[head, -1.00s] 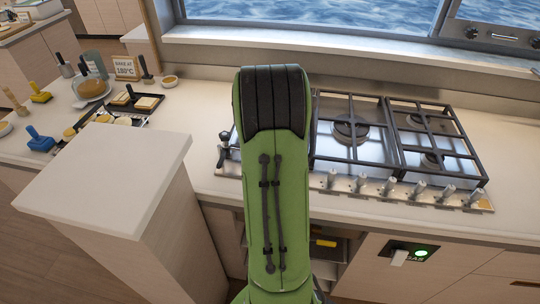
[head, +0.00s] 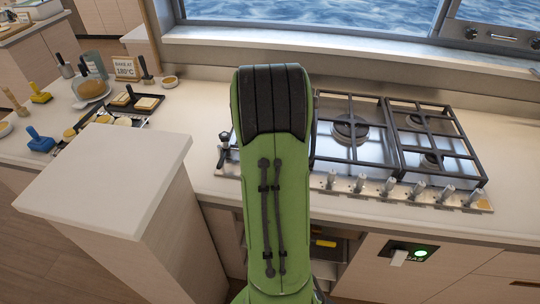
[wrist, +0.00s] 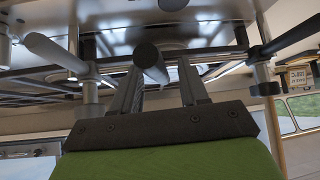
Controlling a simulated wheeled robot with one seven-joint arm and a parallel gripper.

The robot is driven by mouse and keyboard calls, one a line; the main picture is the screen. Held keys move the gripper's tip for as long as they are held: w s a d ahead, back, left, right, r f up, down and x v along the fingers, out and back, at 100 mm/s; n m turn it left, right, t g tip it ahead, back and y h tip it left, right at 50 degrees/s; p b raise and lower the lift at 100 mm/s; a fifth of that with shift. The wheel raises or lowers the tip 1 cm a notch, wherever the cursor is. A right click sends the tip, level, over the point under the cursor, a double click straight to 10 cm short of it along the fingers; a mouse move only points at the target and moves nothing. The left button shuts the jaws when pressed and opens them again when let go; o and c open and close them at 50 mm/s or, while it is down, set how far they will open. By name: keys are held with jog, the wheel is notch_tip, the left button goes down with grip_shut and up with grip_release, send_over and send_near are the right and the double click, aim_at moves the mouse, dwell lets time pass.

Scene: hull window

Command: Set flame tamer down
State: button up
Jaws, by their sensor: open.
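My gripper (wrist: 160,88) shows in the wrist view with its two fingers apart. A dark, round-ended bar (wrist: 150,62) lies between the fingers, pointing toward the camera; it looks like the flame tamer's handle. A wide, curved metal shape (wrist: 175,36) beyond it may be the flame tamer's plate, but I cannot tell it surely from the hob. I cannot tell whether the fingers touch the bar. In the head view my green arm hides the gripper, the flame tamer and the left part of the gas hob (head: 378,185).
Metal hob knobs (head: 389,186) line the front edge; similar rods stand either side of the gripper in the wrist view. Black pan grates (head: 436,150) cover the right burners. A pale block-shaped counter (head: 105,180) stands at left. Trays and utensils fill the far left counter.

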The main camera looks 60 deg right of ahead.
jog(key=shift+v, duration=1)
jog(key=shift+a, duration=0.1)
jog(key=o, duration=0.6)
jog(key=c, duration=0.6)
